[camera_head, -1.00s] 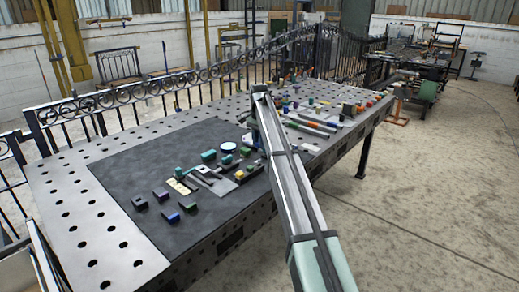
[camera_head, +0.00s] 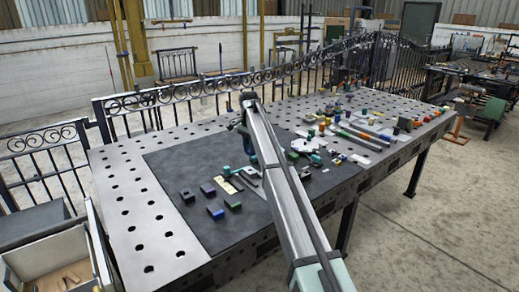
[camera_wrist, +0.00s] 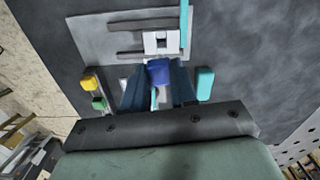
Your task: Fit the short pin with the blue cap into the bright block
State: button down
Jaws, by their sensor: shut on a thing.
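In the wrist view my gripper (camera_wrist: 158,84) is shut on the short pin, whose blue cap (camera_wrist: 160,72) shows between the two dark blue fingers. The pin's shaft is hidden, so I cannot tell its tilt. The block sits on a grey slotted plate (camera_wrist: 95,38).
Cyan (camera_wrist: 205,83), yellow (camera_wrist: 91,82) and green (camera_wrist: 98,103) pieces lie beside the fingers. A cyan bar (camera_wrist: 185,22) stands right of the block. In the head view several small blocks lie on the dark mat (camera_head: 175,165); the mat's left part is clear.

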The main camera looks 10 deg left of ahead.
jog(key=shift+a+m, duration=0.1)
jog(key=shift+m, duration=0.5)
jog(key=shift+f, duration=0.15)
jog(key=shift+f, duration=1.95)
jog(key=shift+f, duration=1.85)
dwell(0.7)
jog(key=c, duration=0.8)
grip_release()
jog(key=shift+o, duration=0.2)
